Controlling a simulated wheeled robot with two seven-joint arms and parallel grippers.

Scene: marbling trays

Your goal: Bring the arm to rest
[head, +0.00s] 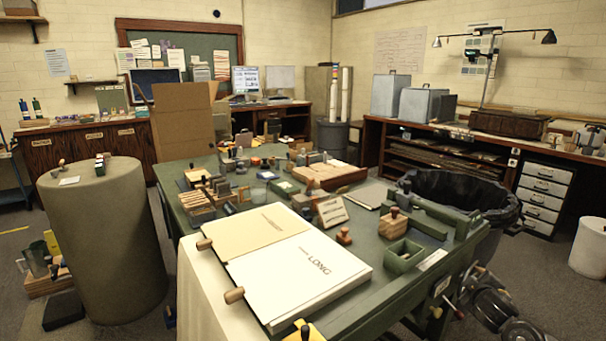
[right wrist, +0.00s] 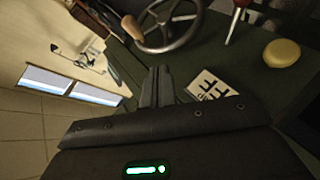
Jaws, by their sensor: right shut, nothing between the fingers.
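My right gripper (right wrist: 157,85) shows in the right wrist view with its two dark fingers together and nothing between them. A white card with black marks (right wrist: 209,84) lies on the dark green surface beside the fingers, apart from them. A grey spoked handwheel (right wrist: 170,38) with a wooden knob (right wrist: 133,27) is beyond the fingertips. In the head view, dark rounded parts at the lower right are partly cut off, and I cannot make out the right fingers there. My left gripper is in neither view.
A round grey-green drum (head: 105,240) stands at left. A yellow round object (right wrist: 282,53) is near the wrist.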

